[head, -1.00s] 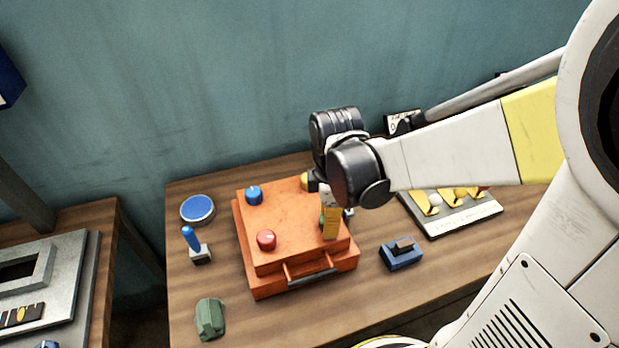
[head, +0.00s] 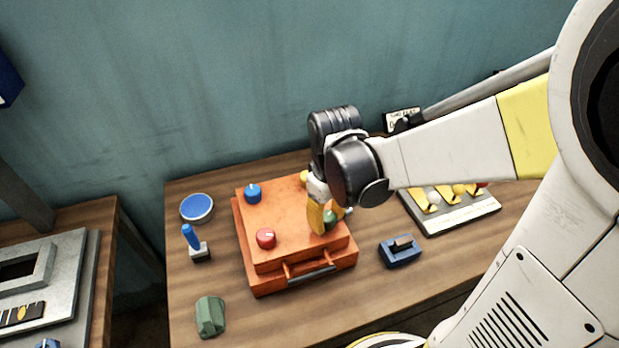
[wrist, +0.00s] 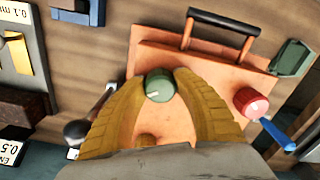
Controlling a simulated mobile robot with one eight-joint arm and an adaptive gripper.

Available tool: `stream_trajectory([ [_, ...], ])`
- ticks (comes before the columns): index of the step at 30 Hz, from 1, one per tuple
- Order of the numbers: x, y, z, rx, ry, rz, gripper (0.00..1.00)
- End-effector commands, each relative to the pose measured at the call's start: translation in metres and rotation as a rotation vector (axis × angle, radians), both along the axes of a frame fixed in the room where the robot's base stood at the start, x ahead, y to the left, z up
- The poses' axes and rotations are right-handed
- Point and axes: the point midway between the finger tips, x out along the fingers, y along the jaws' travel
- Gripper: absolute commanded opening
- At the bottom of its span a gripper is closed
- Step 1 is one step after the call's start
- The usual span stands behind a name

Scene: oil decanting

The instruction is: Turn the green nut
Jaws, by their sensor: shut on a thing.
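The green nut (wrist: 159,86) is a round knob with a white mark on its top, on the orange case (head: 285,215). It also shows in the head view (head: 330,217), partly behind my gripper. My gripper (head: 322,226) points down over the right part of the case. In the wrist view its yellow fingers (wrist: 159,90) are on both sides of the green nut and shut on it. A red knob (head: 266,239) and a blue knob (head: 253,194) stand on the case's left part. A yellow knob (head: 304,178) is at its back, partly hidden.
Around the case on the wooden table are a blue round lid (head: 197,208), a blue-handled lever (head: 193,240), a green block (head: 210,316) and a blue switch box (head: 401,251). A panel with yellow parts (head: 462,216) lies to the right. The table's front is mostly clear.

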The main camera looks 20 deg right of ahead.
Motion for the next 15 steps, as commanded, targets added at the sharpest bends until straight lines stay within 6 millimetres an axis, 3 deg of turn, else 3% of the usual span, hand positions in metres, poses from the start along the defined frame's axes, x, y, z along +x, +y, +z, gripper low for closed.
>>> stream_trajectory([
  [15,-0.0007,0.0008,-0.0003,0.0,0.001,-0.488,0.05],
])
